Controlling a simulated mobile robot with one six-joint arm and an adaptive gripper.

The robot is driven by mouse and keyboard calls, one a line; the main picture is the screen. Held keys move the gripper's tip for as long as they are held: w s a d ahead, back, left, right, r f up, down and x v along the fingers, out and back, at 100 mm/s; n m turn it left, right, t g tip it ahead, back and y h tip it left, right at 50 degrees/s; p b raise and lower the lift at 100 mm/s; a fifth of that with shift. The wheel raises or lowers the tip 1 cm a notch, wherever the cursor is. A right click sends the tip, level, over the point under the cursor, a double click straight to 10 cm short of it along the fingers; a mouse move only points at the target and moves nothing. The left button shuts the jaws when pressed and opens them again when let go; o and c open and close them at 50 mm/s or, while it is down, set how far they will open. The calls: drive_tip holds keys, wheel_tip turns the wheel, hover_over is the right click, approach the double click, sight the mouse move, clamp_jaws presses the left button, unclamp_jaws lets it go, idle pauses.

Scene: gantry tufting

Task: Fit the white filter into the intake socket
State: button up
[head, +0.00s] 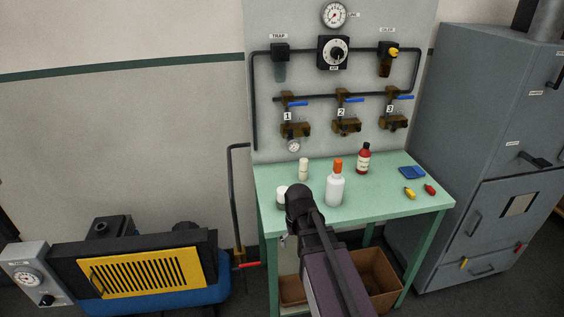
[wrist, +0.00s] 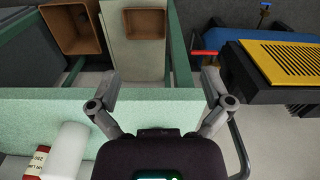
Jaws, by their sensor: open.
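A short white cylinder (head: 282,196), possibly the white filter, stands at the left of the green table, partly hidden behind my arm. A taller cream cylinder (head: 303,168) stands behind it; I cannot tell for sure which is the filter. My gripper (wrist: 157,82) is open and empty in the wrist view, its fingers spread over the table's edge. In the head view my arm hides most of it. The compressor (head: 205,250) with a yellow grille stands at the left on the floor; it also shows in the wrist view (wrist: 236,72). I cannot make out the intake socket.
On the table (head: 405,207) stand a white bottle with an orange cap (head: 335,188) and a red bottle (head: 363,160). A blue pad (head: 411,172) and small yellow and red items lie at right. A pipe (head: 233,195) rises between table and compressor. Brown bins sit below.

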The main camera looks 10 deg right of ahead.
sight(283, 190)
drive_tip(key=w+r+n+p, duration=0.1)
drive_tip(key=w+r+p, duration=0.4)
drive_tip(key=w, duration=0.6)
drive_tip(key=w+r+n+p, duration=0.1)
drive_tip(key=w+r+p, duration=0.5)
drive_tip(key=w, duration=0.6)
drive_tip(key=shift+w+d+r, duration=0.2)
drive_tip(key=shift+d+r, duration=0.05)
drive_tip(key=shift+r, duration=0.5)
drive_tip(key=shift+f, duration=0.15)
wheel_tip(283, 190, down, 13)
drive_tip(key=b, duration=1.3)
drive_tip(key=shift+f, duration=0.2)
drive_tip(key=shift+b, duration=0.3)
drive_tip(key=c, duration=1.2)
drive_tip(key=shift+r+p, duration=1.6)
drive_tip(key=shift+p, duration=0.05)
